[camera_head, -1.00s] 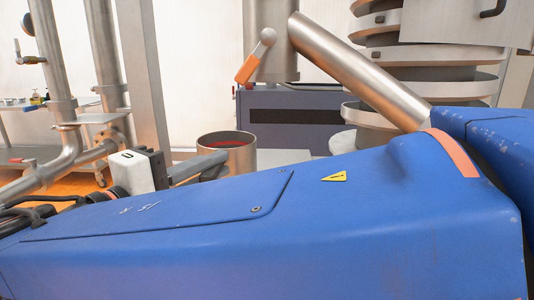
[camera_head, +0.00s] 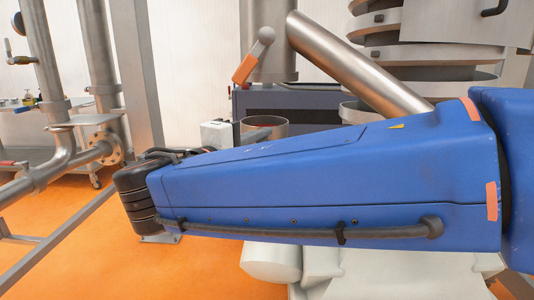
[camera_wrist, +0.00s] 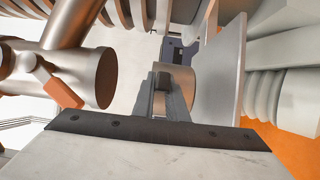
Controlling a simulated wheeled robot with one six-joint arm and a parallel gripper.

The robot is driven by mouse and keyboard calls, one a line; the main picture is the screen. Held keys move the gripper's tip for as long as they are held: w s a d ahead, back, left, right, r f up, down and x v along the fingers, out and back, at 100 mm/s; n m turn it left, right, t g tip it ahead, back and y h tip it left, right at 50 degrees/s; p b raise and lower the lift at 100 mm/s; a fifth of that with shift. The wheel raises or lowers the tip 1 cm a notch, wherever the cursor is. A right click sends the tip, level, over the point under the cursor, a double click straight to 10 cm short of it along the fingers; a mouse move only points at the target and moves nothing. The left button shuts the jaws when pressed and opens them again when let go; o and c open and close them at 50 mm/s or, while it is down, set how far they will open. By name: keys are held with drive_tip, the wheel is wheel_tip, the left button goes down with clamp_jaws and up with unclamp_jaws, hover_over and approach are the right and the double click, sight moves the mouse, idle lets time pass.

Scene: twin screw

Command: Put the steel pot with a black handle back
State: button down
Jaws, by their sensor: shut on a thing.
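The steel pot (camera_head: 266,126) shows just above my blue arm in the head view, its lower part hidden by the arm. In the wrist view the pot (camera_wrist: 186,77) is straight ahead, at the fingertips. The pot's contents cannot be seen now.
A slanted steel pipe (camera_head: 350,62) and an orange valve handle (camera_head: 244,68) stand behind the pot. A dark blue-grey cabinet (camera_head: 310,103) is at the back. Upright pipes (camera_head: 100,50) stand at the left. Orange floor (camera_head: 90,235) is open at lower left.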

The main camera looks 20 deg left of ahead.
drive_tip(key=shift+x, duration=0.8)
drive_tip(key=shift+w+f, duration=0.2)
drive_tip(key=shift+f, duration=1.65)
drive_tip(key=c, duration=1.8)
unclamp_jaws()
drive_tip(key=shift+o, duration=0.2)
drive_tip(key=v, duration=1.2)
